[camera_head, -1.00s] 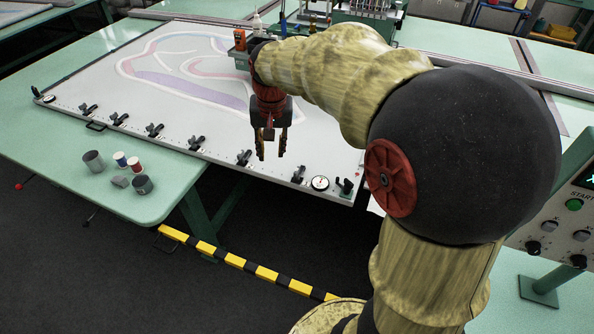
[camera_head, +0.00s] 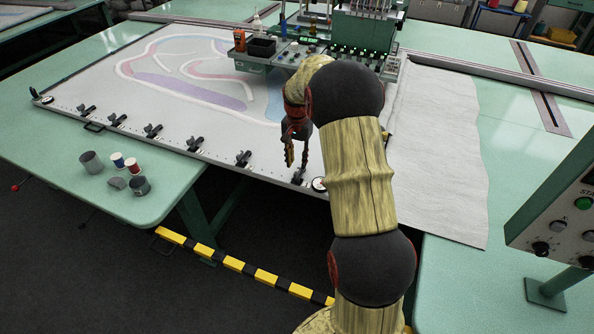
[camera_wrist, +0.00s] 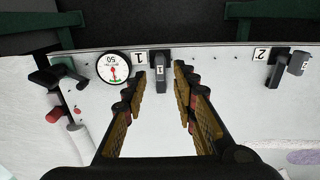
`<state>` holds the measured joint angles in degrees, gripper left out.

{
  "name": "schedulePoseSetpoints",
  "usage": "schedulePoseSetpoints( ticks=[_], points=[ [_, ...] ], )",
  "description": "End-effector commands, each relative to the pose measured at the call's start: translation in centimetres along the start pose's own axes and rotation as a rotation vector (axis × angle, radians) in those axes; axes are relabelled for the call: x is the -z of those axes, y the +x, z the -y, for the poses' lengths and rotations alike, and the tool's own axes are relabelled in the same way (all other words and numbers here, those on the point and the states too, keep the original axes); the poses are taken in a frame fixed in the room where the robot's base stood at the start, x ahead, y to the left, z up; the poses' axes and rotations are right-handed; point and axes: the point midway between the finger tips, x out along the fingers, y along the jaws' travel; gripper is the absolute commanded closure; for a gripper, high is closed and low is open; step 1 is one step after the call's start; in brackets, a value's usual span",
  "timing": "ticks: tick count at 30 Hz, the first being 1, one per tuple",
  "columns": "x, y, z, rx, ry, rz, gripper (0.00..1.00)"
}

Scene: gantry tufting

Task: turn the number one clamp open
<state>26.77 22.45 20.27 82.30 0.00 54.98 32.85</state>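The number one clamp (camera_wrist: 160,68) is a dark lever on the white frame's edge, beside a white label marked 1 (camera_wrist: 139,57). In the head view the clamp (camera_head: 298,176) is the rightmost in the row, just below my gripper (camera_head: 290,155). In the wrist view my gripper (camera_wrist: 161,88) is open and empty, and the clamp's lever appears between its fingertips. I cannot tell whether they touch it. The number two clamp (camera_wrist: 279,68) stands to the right, beside its label 2 (camera_wrist: 261,54).
A round dial gauge (camera_wrist: 113,67) sits left of the number one clamp, with a dark lever fitting (camera_wrist: 57,75) beyond it. Several more clamps line the frame edge (camera_head: 243,158). A control panel (camera_head: 570,215) stands at right. Cups (camera_head: 91,162) sit on the left table.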

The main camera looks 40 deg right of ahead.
Motion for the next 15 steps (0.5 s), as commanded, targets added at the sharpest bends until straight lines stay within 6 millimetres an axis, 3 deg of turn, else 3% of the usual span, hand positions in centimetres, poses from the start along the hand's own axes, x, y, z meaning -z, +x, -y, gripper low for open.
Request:
schedulePoseSetpoints(
  ticks=[6,15],
  points=[
    [-0.1,3.4,0.0,-0.001,-0.001,0.002,0.72],
    [0.0,4.6,0.0,0.000,-0.001,0.000,0.72]
  ],
)
